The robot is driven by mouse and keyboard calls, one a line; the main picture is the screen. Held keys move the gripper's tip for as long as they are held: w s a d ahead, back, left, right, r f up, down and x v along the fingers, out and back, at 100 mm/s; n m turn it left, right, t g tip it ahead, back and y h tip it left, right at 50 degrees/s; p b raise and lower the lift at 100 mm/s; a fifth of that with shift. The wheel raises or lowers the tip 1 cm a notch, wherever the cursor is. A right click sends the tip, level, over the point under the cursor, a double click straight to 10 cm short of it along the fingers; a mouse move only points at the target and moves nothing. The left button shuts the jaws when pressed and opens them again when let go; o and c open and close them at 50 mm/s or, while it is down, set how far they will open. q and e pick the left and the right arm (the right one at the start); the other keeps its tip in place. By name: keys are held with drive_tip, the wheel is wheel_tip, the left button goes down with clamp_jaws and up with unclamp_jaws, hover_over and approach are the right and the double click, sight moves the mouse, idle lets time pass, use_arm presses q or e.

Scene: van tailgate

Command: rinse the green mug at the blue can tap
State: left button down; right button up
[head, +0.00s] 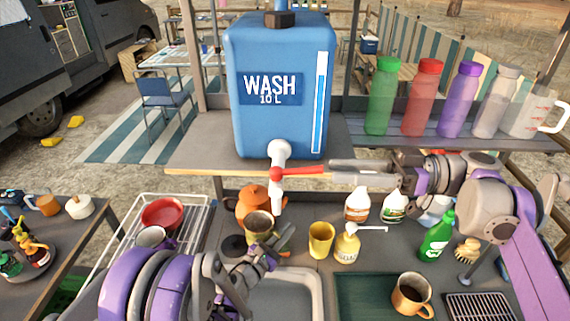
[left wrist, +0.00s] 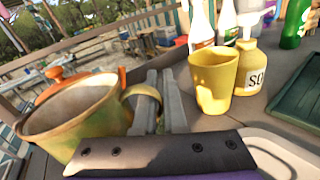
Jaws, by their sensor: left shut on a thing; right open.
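The blue can (head: 280,110), marked WASH 10 L, stands on a wooden shelf. Its white tap (head: 279,180) hangs over the shelf edge and has a red lever (head: 297,171) pointing right. My left gripper (head: 272,242) is shut on the green mug (head: 259,224), by its handle in the left wrist view (left wrist: 142,100). The mug (left wrist: 72,118) is olive-green, with its opening up, just below and slightly left of the spout. I see no water stream. My right gripper (head: 333,171) is open, its fingertips close to the lever's right end; I cannot tell whether they touch.
A yellow cup (head: 321,240) and soap bottle (head: 347,245) stand right of the mug. An orange pot (head: 255,200) is behind it. The sink (head: 292,292) lies below. A dish rack (head: 198,216) stands left. Bottles (head: 384,96) line the shelf at right.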

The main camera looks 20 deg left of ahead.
sight(281, 169)
drive_tip(key=x, duration=1.1)
drive_tip(key=shift+s+a+p, duration=0.1)
drive_tip(key=shift+p, duration=0.2)
clamp_jaws()
idle(0.9)
